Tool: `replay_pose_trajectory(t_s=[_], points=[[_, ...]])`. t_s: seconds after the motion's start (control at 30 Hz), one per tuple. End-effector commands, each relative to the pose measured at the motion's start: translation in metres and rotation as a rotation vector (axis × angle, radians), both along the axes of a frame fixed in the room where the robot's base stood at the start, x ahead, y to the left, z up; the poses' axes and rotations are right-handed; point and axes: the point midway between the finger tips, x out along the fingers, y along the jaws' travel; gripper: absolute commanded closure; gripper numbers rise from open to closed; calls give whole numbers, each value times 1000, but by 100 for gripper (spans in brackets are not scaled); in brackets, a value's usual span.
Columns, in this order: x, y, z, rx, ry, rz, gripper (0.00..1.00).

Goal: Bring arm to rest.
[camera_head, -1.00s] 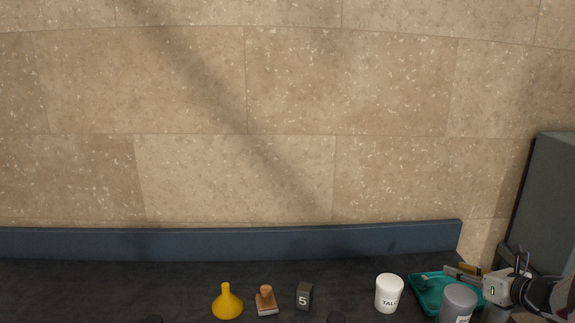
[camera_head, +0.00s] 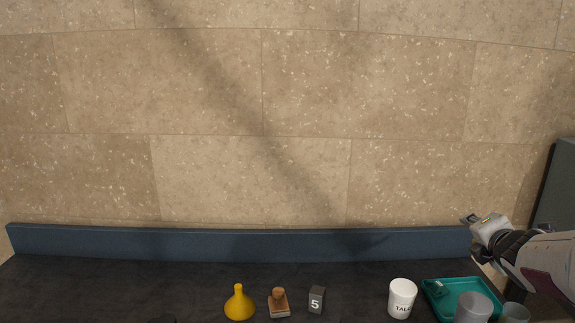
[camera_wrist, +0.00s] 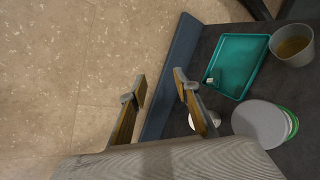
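My gripper (camera_head: 470,219) is raised at the right of the head view, above the back edge of the counter and in front of the stone wall. In the wrist view my gripper (camera_wrist: 160,90) shows its two fingers spread apart with nothing between them. Its pads are brownish yellow. It touches no object.
A grey-green cabinet (camera_head: 560,190) stands at right.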

Motion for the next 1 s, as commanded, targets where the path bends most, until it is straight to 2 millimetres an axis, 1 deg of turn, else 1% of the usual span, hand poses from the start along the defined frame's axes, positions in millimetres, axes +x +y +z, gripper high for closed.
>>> replay_pose_trajectory(t_s=[0.03, 0.2, 0.47, 0.77, 1.0], points=[[-7, 8, 7, 46, -10, -35, 69], [-34, 26, 17, 224, -32, -171, 69], [-84, 59, 21, 509, -60, -372, 69], [-150, 104, 9, 842, -68, -600, 69], [-208, 144, -11, 1104, -47, -787, 69]])
